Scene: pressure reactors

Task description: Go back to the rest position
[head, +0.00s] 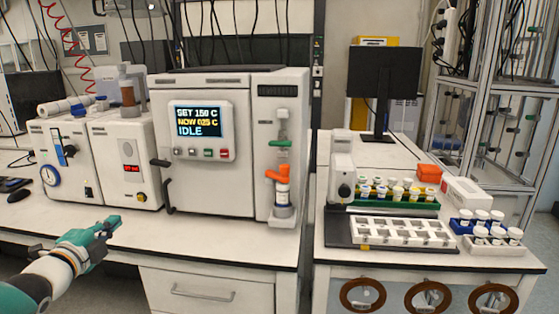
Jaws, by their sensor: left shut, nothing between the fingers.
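My left gripper (112,222) is shut and empty at the lower left. Its teal fingers point right, in front of the left bench's front edge. My right gripper does not show. The reactor (240,145), a large white box, stands on the left bench. Its display (198,121) reads SET 150 C, NOW 025 C, IDLE. Its door handle (166,190) is at the left of the front. A bottle (282,192) with an orange top stands in the holder on the reactor's right side.
The right bench carries a white rack (400,230), a rack of several vials (398,193), more vials (482,220) and orange blocks (429,173). A monitor (383,85) stands behind. A gauge unit (62,165) stands left. The left bench's front strip (190,233) is bare.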

